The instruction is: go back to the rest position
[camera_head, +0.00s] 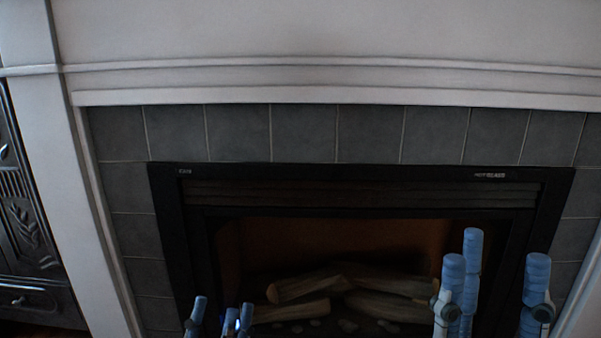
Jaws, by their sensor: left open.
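My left gripper (217,318) is at the bottom edge, left of centre. Its blue fingertips stand apart, with nothing seen between them. My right gripper (501,285) is at the lower right and looks larger. Its blue ribbed fingers point up and are spread apart, with nothing seen between them. Both grippers show in front of the fireplace (360,195). Most of both hands and the arms are below the picture.
The fireplace has a black metal frame, with logs (305,287) inside. Grey tiles (303,133) and a white mantel (330,97) surround it. A dark ornate cabinet (28,225) stands at the left edge. No floor or table shows clearly.

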